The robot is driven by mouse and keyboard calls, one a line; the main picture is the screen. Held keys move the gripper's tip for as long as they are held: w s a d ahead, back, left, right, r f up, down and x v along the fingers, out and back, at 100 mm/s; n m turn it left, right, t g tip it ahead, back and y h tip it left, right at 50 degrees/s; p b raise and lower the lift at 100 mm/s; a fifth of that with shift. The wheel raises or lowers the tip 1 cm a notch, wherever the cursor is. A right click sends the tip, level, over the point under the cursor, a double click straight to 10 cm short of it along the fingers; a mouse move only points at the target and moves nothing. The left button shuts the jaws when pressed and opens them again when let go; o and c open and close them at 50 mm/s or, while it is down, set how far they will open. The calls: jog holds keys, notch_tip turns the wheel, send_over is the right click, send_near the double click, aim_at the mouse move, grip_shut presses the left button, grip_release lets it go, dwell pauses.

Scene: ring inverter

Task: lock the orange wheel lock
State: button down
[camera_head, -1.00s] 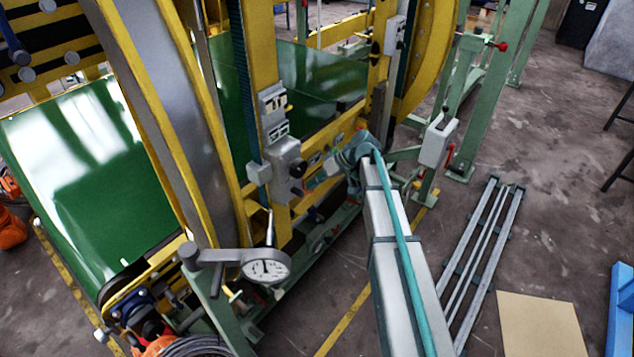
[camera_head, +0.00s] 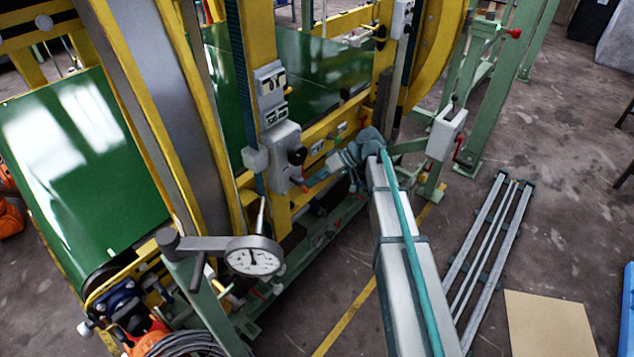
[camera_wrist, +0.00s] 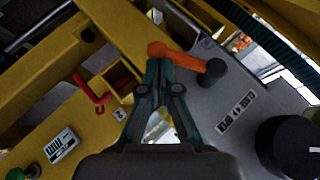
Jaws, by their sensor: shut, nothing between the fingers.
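The orange wheel lock (camera_wrist: 182,57) shows in the wrist view as an orange lever, with a round end at the left and a dark knob at its right. It lies just beyond my gripper tips. My gripper (camera_wrist: 160,68) is shut with nothing held, its fingertips close to the lever's left end; I cannot tell whether they touch it. In the head view, my gripper (camera_head: 308,183) reaches left toward the yellow machine frame, below a grey control box (camera_head: 284,152). The lock cannot be made out there.
In the wrist view a red handle (camera_wrist: 92,95) sits left of my gripper, and a large black knob (camera_wrist: 288,147) on a grey plate sits right. In the head view a dial gauge (camera_head: 254,256) stands in front. Metal rails (camera_head: 488,245) lie on the floor to the right.

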jog(key=shift+s+a+f+b, duration=0.25)
jog(key=shift+f+b, duration=0.2)
jog(key=shift+b, duration=0.2)
jog(key=shift+s+a+f+b, duration=0.25)
jog(key=shift+f+b, duration=0.2)
jog(key=shift+b, duration=0.15)
jog(key=shift+s+f, duration=0.1)
jog(key=w+d+b, duration=0.2)
jog(key=w+d, duration=0.3)
jog(key=d, duration=0.6)
jog(key=shift+w+d+r, duration=0.3)
jog(key=shift+w+r, duration=0.1)
jog(key=shift+r, duration=0.05)
jog(key=shift+w, duration=0.1)
